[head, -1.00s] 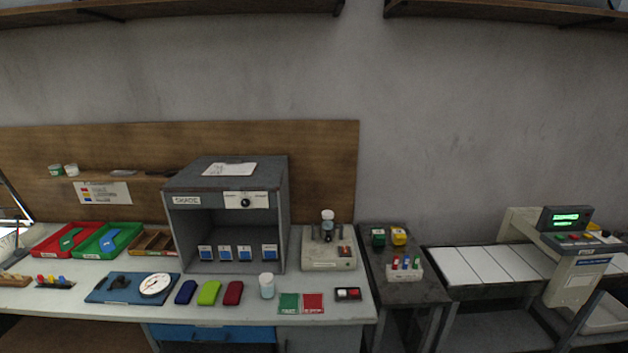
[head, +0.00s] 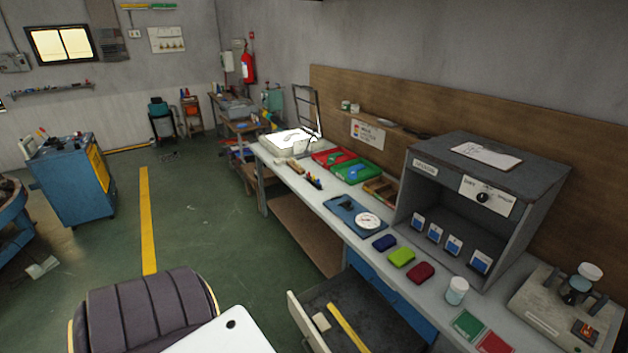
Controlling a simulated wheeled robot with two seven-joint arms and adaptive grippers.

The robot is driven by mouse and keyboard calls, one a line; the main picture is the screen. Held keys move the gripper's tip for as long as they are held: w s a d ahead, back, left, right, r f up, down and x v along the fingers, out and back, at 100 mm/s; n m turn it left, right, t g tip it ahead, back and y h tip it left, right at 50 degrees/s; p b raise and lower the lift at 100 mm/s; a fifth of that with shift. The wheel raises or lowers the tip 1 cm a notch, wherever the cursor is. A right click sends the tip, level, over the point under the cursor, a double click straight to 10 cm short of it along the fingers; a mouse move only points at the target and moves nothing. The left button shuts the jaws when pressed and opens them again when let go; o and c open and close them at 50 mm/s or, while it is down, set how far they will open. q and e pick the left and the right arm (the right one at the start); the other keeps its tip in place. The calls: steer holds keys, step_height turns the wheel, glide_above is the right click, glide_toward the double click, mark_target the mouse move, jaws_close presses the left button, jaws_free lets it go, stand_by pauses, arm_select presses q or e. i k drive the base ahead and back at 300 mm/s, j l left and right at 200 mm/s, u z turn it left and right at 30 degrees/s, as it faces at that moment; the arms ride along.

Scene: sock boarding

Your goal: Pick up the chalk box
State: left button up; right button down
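No box that I can surely tell as the chalk box shows in the head view. A small pale block (head: 321,321) lies in an open drawer (head: 294,318) under the long workbench, but I cannot tell whether it is the chalk box. Neither of my grippers is in view.
The workbench (head: 325,197) holds red and green trays, coloured blocks, a dial (head: 367,220) and a grey open-fronted cabinet (head: 487,203). A yellow strip (head: 349,328) lies in the drawer. A dark padded chair (head: 143,312) stands at the lower left.

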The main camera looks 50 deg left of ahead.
mark_target(319, 321)
steer(key=i+l+u, duration=0.15)
steer(key=l+u, duration=0.2)
steer(key=i+l+u, duration=0.15)
steer(key=l+u, duration=0.55)
steer(key=i+l, duration=0.05)
